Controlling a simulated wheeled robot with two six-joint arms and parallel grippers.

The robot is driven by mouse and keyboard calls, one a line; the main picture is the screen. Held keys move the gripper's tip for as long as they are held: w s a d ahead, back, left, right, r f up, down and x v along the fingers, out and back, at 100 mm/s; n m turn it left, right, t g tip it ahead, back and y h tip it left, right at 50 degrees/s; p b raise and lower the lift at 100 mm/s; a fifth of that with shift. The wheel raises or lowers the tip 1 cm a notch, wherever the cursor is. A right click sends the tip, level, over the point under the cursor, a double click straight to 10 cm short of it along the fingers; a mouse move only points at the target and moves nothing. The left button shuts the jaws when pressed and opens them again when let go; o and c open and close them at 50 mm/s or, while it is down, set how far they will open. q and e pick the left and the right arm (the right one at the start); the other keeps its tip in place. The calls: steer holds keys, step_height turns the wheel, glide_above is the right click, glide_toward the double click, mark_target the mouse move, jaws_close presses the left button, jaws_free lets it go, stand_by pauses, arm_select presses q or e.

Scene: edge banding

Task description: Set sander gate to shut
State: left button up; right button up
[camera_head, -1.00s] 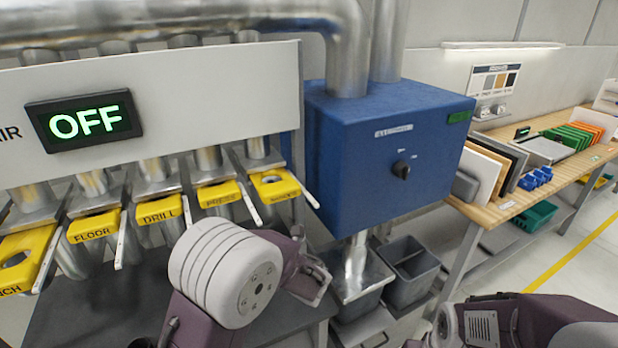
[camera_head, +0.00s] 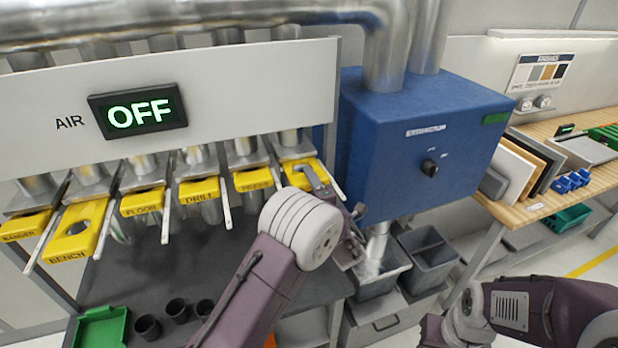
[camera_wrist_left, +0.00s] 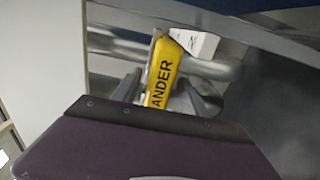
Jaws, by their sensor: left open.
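The sander gate (camera_head: 297,166) is the yellow slide plate at the right end of a row of gates under the white panel. Its label is hidden in the head view; in the left wrist view the yellow plate (camera_wrist_left: 163,72) shows the letters "ANDER". My left gripper (camera_wrist_left: 160,92) is open, with a grey finger on each side of the plate; I cannot tell whether they touch it. In the head view a finger of this gripper (camera_head: 318,182) overlaps the gate and partly hides its hole. My right arm is at lower right, its gripper out of view.
The bench gate (camera_head: 78,228) has its hole showing. Thin grey bars stand between the gates. A blue box (camera_head: 425,145) with a black knob is close on the right, with grey bins (camera_head: 428,258) below. The display (camera_head: 138,111) reads OFF.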

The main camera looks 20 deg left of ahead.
arm_select(q)
steer(key=shift+w+a, duration=0.3)
steer(key=shift+a, duration=0.05)
steer(key=shift+d, duration=0.1)
steer(key=c, duration=0.4)
jaws_close()
stand_by(0.8)
